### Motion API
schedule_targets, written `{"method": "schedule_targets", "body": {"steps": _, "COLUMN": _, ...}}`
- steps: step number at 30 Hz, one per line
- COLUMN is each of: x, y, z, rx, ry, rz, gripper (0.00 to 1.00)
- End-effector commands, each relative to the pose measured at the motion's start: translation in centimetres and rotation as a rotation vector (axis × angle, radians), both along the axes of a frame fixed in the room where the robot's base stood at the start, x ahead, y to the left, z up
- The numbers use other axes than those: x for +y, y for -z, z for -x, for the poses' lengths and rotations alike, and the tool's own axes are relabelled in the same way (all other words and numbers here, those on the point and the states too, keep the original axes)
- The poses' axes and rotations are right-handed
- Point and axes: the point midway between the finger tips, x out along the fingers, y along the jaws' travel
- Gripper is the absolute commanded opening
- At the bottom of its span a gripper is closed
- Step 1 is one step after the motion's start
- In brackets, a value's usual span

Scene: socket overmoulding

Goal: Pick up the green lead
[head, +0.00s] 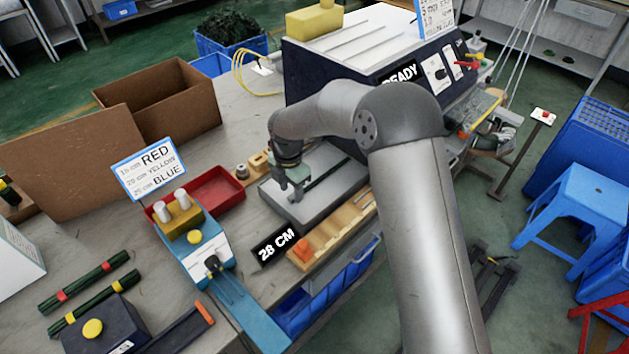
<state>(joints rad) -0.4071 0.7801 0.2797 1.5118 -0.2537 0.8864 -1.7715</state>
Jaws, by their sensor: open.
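My gripper (292,190) hangs fingers down over the grey plate (288,208) in front of the machine, and its jaws are open. A thin dark strip (328,178) runs across the plate to the right of the fingers; I cannot tell whether it is a lead or a slot. Two dark green lengths lie on the bench at the lower left, one with red bands (85,281) and one with yellow bands (95,300). A dark green tangle (231,27) fills a blue crate at the back. No single piece stands out clearly as the green lead.
The dark machine (330,85) marked READY stands behind the plate. A wooden rack (330,238) lines the front edge. Cardboard boxes (165,100) stand further left.

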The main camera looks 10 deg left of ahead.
Motion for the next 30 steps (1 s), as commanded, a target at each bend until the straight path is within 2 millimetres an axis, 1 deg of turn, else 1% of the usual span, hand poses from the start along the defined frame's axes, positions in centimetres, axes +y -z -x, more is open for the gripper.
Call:
{"method": "schedule_targets", "body": {"steps": 3, "x": 0.0, "y": 1.5, "z": 0.0, "rx": 0.002, "ry": 0.0, "rz": 0.001, "gripper": 0.44}}
{"method": "schedule_targets", "body": {"steps": 5, "x": 0.0, "y": 1.9, "z": 0.0, "rx": 0.0, "ry": 0.0, "rz": 0.0, "gripper": 0.44}}
{"method": "schedule_targets", "body": {"steps": 12, "x": 0.0, "y": 2.2, "z": 0.0, "rx": -0.001, "ry": 0.001, "rz": -0.001, "gripper": 0.44}}
{"method": "schedule_targets", "body": {"steps": 13, "x": 0.0, "y": 2.2, "z": 0.0, "rx": -0.001, "ry": 0.001, "rz": -0.001, "gripper": 0.41}}
{"method": "schedule_targets", "body": {"steps": 14, "x": 0.0, "y": 2.2, "z": 0.0, "rx": -0.001, "ry": 0.001, "rz": -0.001, "gripper": 0.33}}
{"method": "schedule_targets", "body": {"steps": 15, "x": 0.0, "y": 2.2, "z": 0.0, "rx": -0.001, "ry": 0.001, "rz": -0.001, "gripper": 0.21}}
{"method": "schedule_targets", "body": {"steps": 17, "x": 0.0, "y": 2.2, "z": 0.0, "rx": -0.001, "ry": 0.001, "rz": -0.001, "gripper": 0.05}}
{"method": "schedule_targets", "body": {"steps": 18, "x": 0.0, "y": 2.2, "z": 0.0, "rx": -0.001, "ry": 0.001, "rz": -0.001, "gripper": 0.0}}
{"method": "schedule_targets", "body": {"steps": 26, "x": 0.0, "y": 2.1, "z": 0.0, "rx": -0.001, "ry": 0.001, "rz": -0.001, "gripper": 0.0}}
{"method": "schedule_targets", "body": {"steps": 30, "x": 0.0, "y": 1.7, "z": -0.1, "rx": -0.003, "ry": 0.001, "rz": -0.002, "gripper": 0.0}}
